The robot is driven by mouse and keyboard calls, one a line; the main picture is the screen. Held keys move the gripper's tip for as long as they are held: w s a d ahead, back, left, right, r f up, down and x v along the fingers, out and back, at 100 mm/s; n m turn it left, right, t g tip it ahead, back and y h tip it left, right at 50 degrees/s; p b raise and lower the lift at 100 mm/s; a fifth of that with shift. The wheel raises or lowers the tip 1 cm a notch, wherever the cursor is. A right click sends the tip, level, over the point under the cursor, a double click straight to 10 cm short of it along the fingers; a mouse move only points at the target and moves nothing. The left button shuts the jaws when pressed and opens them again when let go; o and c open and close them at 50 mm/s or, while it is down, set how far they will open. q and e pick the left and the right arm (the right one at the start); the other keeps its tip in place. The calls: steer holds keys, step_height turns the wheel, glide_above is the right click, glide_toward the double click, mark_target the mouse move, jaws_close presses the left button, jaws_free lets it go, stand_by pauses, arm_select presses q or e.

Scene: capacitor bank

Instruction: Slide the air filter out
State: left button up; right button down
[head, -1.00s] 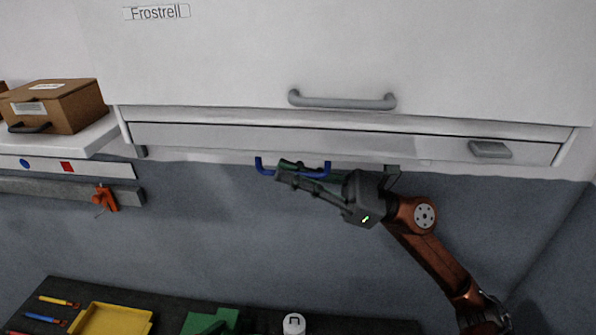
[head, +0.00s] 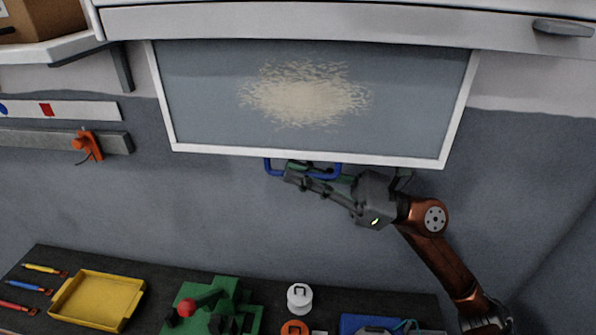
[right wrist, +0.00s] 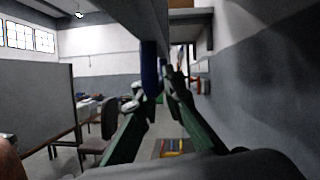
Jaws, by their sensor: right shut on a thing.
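The air filter (head: 400,110) is a flat grey panel in a white frame with a tan dust patch (head: 305,95) in its middle. It hangs out below the white cabinet (head: 300,22) in the head view, its upper edge at the cabinet's underside. A blue handle (head: 272,168) sits at its lower edge. My right gripper (head: 298,178) is shut on this handle, which also shows between the fingers in the right wrist view (right wrist: 150,70). The fingers hide part of the handle. My left gripper is not in view.
Below is a dark bench (head: 150,262) with a yellow tray (head: 98,300), a green fixture (head: 245,300), a white round part (head: 299,297) and a blue tray (head: 360,322). An orange clamp (head: 87,146) hangs on the left rail.

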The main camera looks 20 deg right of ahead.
steer(key=shift+f, duration=0.1)
steer(key=c, duration=2)
jaws_free()
steer(key=shift+d, duration=0.1)
steer(key=shift+c, duration=0.2)
steer(key=v, duration=1.2)
